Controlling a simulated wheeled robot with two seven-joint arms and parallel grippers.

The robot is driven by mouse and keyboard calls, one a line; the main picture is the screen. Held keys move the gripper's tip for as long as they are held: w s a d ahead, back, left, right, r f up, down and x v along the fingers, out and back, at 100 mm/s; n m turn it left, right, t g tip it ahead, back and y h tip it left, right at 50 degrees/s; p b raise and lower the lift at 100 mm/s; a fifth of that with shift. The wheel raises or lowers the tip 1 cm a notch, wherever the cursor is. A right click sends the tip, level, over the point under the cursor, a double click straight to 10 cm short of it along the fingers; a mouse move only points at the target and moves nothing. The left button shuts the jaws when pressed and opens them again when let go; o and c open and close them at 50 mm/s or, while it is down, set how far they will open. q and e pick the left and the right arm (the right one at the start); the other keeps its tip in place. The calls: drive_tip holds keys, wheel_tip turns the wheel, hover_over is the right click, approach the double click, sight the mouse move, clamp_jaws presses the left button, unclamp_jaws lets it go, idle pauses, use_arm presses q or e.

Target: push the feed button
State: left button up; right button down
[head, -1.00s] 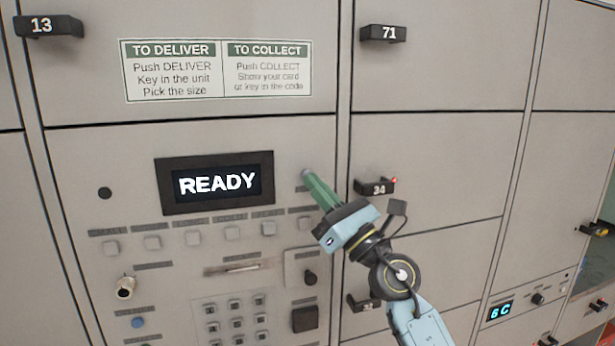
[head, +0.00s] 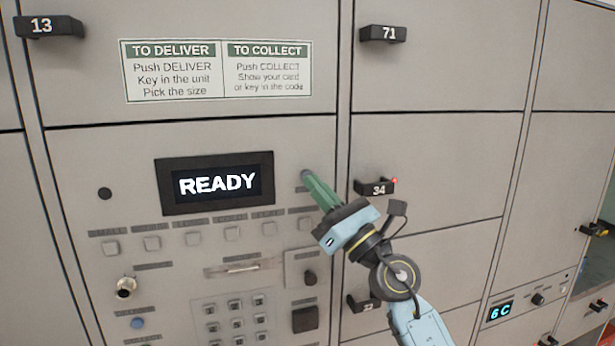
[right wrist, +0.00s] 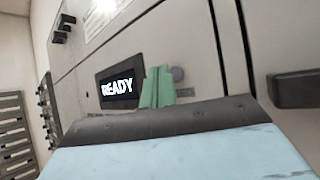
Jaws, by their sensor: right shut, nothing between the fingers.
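The grey control panel (head: 75,215) has a dark display (head: 219,182) reading READY. Below it runs a row of small square buttons (head: 191,239) with labels too small to read, so I cannot tell which control is the feed button. A round blue button (head: 137,323) sits at lower left. My right gripper (head: 312,183) has its green fingers shut and empty, pointing at the panel right of the display. A small round grey fixture (head: 306,174) shows at the fingertips; in the right wrist view it is just right of the fingers (right wrist: 157,85). Contact cannot be told. My left gripper is out of view.
A keypad (head: 233,318), a card slot (head: 240,266), a dark knob (head: 309,278) and a metal lock (head: 125,287) are lower on the panel. Locker handle 34 (head: 375,188), with a red light, projects just right of my gripper. Handle 71 (head: 383,34) is above.

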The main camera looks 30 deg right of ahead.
drive_tip(key=shift+w, duration=0.1)
idle(0.6)
drive_tip(key=shift+w+d, duration=0.1)
drive_tip(key=shift+w, duration=0.25)
drive_tip(key=shift+w+d+b, duration=0.1)
drive_tip(key=shift+w+b, duration=0.2)
drive_tip(key=shift+w, duration=0.05)
idle(0.5)
drive_tip(key=shift+s, duration=0.2)
drive_tip(key=shift+s+a+p, duration=0.2)
drive_tip(key=shift+s+p, duration=0.15)
drive_tip(key=shift+s, duration=0.3)
drive_tip(key=s+p, duration=0.1)
drive_tip(key=s, duration=0.1)
drive_tip(key=s+a, duration=0.1)
drive_tip(key=s, duration=0.1)
drive_tip(key=shift+s+a+p, duration=0.1)
drive_tip(key=shift+s+p, duration=0.25)
drive_tip(key=shift+s, duration=0.05)
